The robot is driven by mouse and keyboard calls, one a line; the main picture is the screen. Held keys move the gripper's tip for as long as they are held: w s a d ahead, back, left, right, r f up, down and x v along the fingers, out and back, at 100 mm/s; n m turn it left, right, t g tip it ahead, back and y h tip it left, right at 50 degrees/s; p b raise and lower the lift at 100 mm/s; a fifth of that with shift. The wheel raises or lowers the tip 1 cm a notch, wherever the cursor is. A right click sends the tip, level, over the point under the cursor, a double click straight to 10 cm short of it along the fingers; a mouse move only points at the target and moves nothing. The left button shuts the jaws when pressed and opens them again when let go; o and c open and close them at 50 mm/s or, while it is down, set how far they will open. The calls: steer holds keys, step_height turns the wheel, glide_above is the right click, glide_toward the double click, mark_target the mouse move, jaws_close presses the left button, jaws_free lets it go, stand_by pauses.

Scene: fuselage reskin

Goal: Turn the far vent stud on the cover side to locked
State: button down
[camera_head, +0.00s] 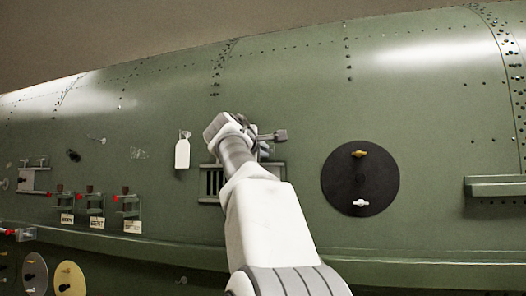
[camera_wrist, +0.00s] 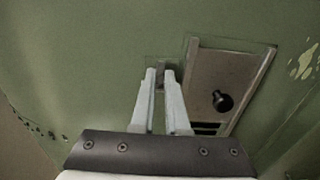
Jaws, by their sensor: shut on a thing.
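In the wrist view, my gripper (camera_wrist: 160,76) has its two pale fingers close together on a small grey-brown stud (camera_wrist: 160,70) on the green skin. The stud sits just left of the framed vent panel (camera_wrist: 233,65). The fingers hide part of the stud, and I cannot tell whether it stands at locked. A black knob (camera_wrist: 222,101) is on the panel, right of the fingers, with dark slots (camera_wrist: 206,128) below it. In the head view, my arm hides the fingers and much of the vent (camera_head: 212,182); its dark slots show at the left.
Right of my arm is a black disc (camera_head: 360,180) with a yellow and a white wing handle. A white tag (camera_head: 182,153) hangs to the left. Several red-tipped latches (camera_head: 128,200) line the lower left. A green ledge (camera_head: 495,186) juts out at the right.

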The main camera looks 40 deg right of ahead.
stand_by(0.4)
steer(key=shift+w+a+f+m+b, duration=0.1)
steer(key=shift+w+f+m+b, duration=0.35)
steer(key=shift+m, duration=2.5)
steer(key=shift+a+f+m+b, duration=0.1)
steer(key=shift+m+b, duration=0.6)
steer(key=shift+m, duration=2.3)
steer(key=shift+w+a+f+m+b, duration=0.15)
steer(key=shift+m+b, duration=0.45)
steer(key=shift+m, duration=2.35)
steer(key=c, duration=0.9)
jaws_free()
